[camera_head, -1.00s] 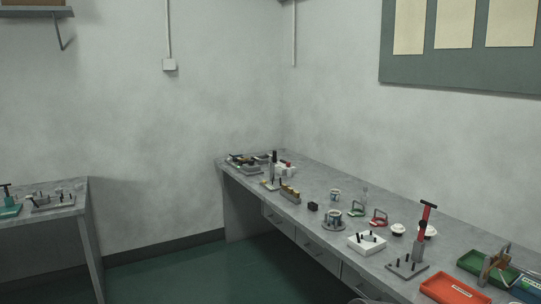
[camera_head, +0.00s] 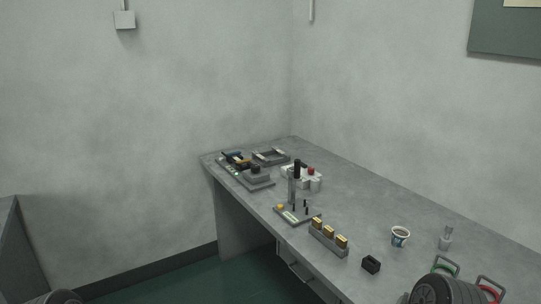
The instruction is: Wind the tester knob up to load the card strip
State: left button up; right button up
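A low grey device (camera_head: 250,178) with a dark knob-like block on top, a small green spot and a dark and yellow piece stands at the far left end of the bench. It looks most like the tester, but it is too small to be sure. I cannot make out the card strip. Neither gripper is in view; only dark rounded parts of my arms show at the bottom left and bottom right edges.
On the grey bench (camera_head: 345,180) are an upright post on a base (camera_head: 293,188), a white block with a red knob (camera_head: 304,177), a rack of gold blocks (camera_head: 328,238), a small black box (camera_head: 371,264) and a patterned cup (camera_head: 400,237). Green floor lies before it.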

aim_at(255, 168)
jog(key=i+j, duration=0.85)
jog(key=i+j+z, duration=0.15)
jog(key=i+j, duration=1.5)
jog(key=j, duration=0.15)
